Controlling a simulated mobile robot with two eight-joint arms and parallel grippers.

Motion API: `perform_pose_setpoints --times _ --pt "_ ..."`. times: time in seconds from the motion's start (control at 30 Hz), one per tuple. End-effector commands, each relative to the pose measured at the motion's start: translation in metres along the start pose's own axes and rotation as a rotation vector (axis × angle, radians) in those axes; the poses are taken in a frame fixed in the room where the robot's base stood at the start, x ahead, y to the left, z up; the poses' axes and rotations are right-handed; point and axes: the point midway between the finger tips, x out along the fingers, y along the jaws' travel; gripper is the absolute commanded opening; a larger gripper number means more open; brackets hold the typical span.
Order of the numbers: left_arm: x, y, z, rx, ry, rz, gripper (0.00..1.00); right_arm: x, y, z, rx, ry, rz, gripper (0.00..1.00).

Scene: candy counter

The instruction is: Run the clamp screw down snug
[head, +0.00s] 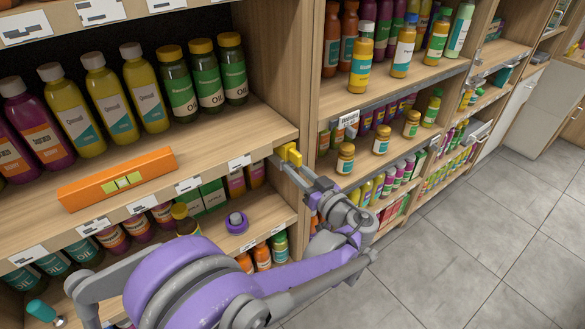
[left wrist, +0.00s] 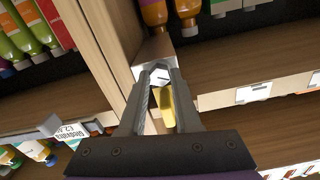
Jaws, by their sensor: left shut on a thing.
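A clamp screw with a pale hexagonal head (left wrist: 160,76) shows in the left wrist view, marked by a dark line. How far down the screw sits cannot be told. My right gripper is not in view.
A purple ring-shaped item (head: 237,222) stands on the shelf below. Bottles fill the shelves on both sides of the upright panel (head: 311,75). Grey floor (head: 470,230) is open at right.

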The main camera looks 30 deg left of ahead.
Motion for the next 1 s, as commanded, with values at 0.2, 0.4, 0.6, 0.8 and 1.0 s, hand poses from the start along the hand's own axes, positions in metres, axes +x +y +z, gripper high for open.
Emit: perform_pose_setpoints --times 0.2,0.4,0.6,0.8,1.0 --pt "-0.0001 -0.0003 -0.0001 0.007 0.000 -0.001 0.00 -0.0001 0.0000 -0.0001 0.000 0.000 0.000 0.44" --pt "-0.0001 -0.0002 0.0007 0.141 -0.001 -0.001 0.00 0.0026 0.0000 0.0025 0.000 -0.002 0.000 0.44" --pt "0.0000 -0.0001 0.0002 0.296 0.000 -0.001 0.00 0.0045 0.0000 0.0044 0.000 -0.003 0.000 0.44" --pt "0.0000 -0.0002 -0.0002 0.299 0.000 -0.001 0.00 0.0041 0.0000 0.0040 0.000 -0.003 0.000 0.44" --pt "0.0000 -0.0002 -0.0001 0.298 -0.001 -0.001 0.44 0.0041 0.0000 0.0040 0.000 -0.003 0.000 0.44"
